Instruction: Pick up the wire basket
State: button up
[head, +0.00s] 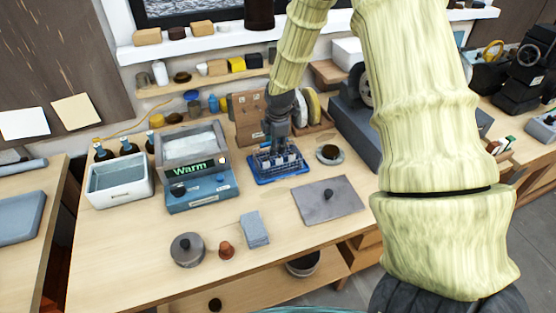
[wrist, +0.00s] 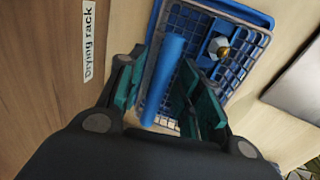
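The wire basket (wrist: 210,88) is a grid basket with a thick blue bar handle (wrist: 164,75) across it. A small brass-and-silver fitting (wrist: 219,47) lies in it. In the head view the basket (head: 287,161) sits on a blue tray (head: 264,176) in the middle of the bench, partly hidden by my gripper. My gripper (head: 277,135) points down over the basket. In the wrist view my gripper (wrist: 160,78) has its teal fingers apart, one on each side of the handle. I cannot tell whether either finger touches it.
A wooden block (head: 248,115) stands behind the basket; a "Drying rack" label (wrist: 89,40) shows in the wrist view. Left are the "Warm" unit (head: 200,193) and a white tub (head: 120,182). A grey plate (head: 329,200) lies right. The bench front is partly clear.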

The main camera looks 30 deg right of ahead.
grip_shut()
jog(key=shift+r, duration=0.15)
